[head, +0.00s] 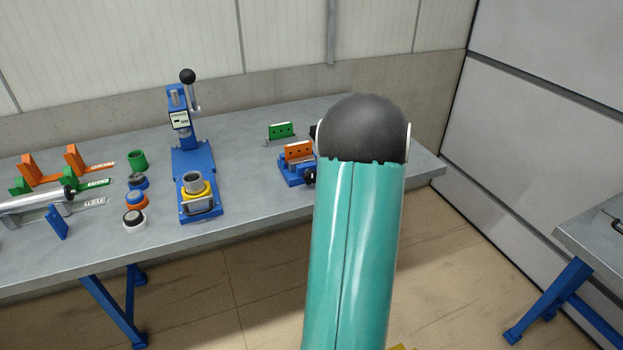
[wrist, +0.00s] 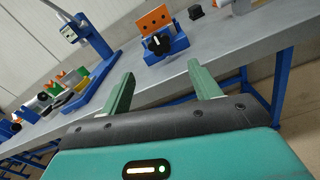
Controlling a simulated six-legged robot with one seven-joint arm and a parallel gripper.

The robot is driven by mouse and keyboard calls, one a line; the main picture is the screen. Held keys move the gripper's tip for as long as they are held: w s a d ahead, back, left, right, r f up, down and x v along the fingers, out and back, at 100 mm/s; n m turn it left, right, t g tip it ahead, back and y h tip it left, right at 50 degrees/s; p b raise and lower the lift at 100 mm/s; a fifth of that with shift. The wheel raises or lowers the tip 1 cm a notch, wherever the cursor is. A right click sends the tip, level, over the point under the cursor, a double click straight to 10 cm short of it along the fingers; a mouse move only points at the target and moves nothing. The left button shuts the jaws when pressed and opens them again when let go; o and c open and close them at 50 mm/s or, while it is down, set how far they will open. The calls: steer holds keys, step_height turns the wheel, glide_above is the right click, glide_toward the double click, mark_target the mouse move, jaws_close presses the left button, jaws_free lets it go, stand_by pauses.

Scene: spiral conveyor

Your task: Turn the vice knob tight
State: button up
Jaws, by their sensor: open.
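The vice stands on the grey workbench near its right end. In the head view its blue base (head: 292,172) and orange jaw (head: 299,151) show left of my arm. In the wrist view the orange jaw (wrist: 154,20) and blue body (wrist: 176,43) show beyond my fingers. The black vice knob (wrist: 158,43) faces me in the wrist view; in the head view the knob (head: 310,176) is partly hidden by my arm. My gripper (wrist: 163,80) is open and empty, its two green fingers apart and short of the knob. The gripper is hidden behind my arm in the head view.
A blue lever press (head: 192,165) stands left of the vice on the workbench (head: 245,190). A green block (head: 280,131) lies behind the vice. Several coloured rings and fixtures sit at the left. A second table (head: 590,240) is at the right. Bench room between press and vice is clear.

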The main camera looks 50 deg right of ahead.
mark_target(310, 177)
steer(key=x, duration=1.3)
steer(key=shift+w+d+r, duration=0.1)
steer(key=shift+w, duration=0.25)
steer(key=shift+c, duration=0.4)
steer(key=c, duration=0.9)
